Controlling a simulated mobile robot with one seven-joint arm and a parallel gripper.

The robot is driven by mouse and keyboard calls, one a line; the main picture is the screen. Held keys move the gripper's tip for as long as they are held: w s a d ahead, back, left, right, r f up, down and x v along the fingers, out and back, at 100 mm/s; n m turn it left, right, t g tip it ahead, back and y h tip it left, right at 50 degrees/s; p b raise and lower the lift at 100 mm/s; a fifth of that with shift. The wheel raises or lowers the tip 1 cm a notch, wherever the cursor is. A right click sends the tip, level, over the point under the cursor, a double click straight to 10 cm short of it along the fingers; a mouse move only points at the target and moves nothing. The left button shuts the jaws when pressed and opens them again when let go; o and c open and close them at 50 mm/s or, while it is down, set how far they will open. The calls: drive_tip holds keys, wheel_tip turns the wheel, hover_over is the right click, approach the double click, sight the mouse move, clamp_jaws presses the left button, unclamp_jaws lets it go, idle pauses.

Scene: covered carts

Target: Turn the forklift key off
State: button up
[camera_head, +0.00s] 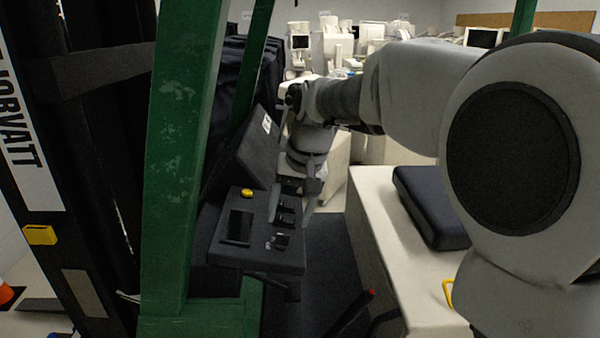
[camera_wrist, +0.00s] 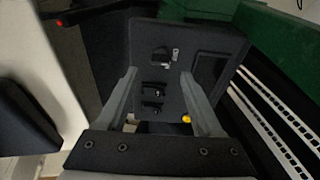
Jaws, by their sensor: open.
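The dark forklift control panel (camera_head: 258,255) is left of centre in the head view, with a small key switch (camera_head: 272,242) near its front right edge. In the wrist view the panel (camera_wrist: 205,42) fills the middle, and the key switch with a small silver piece (camera_wrist: 175,54) sits near its upper part. My gripper (camera_wrist: 158,74) is open, its two fingers pointing at the panel with the switches between and beyond them. In the head view my gripper (camera_head: 300,187) hangs over the panel's right edge, partly hidden. I cannot tell the key's exact turn.
Two black levers (camera_head: 285,205), a yellow button (camera_head: 247,193) and a dark screen (camera_head: 238,228) share the panel. A green post (camera_head: 180,170) stands close on the left. A cream body with a black seat pad (camera_head: 430,205) lies to the right.

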drive_tip(key=v, duration=1.1)
drive_tip(key=shift+r, duration=0.25)
drive_tip(key=s+d+f+t+h, duration=0.1)
drive_tip(key=s+d+f, duration=0.4)
drive_tip(key=s, duration=0.5)
drive_tip(key=s+d+f+t+h, duration=0.1)
drive_tip(key=s+d+f, duration=0.4)
drive_tip(key=s, duration=0.6)
drive_tip(key=shift+f+t, duration=0.7)
drive_tip(key=shift+f, duration=0.05)
drive_tip(key=shift+s+d, duration=0.1)
drive_tip(key=shift+d, duration=0.1)
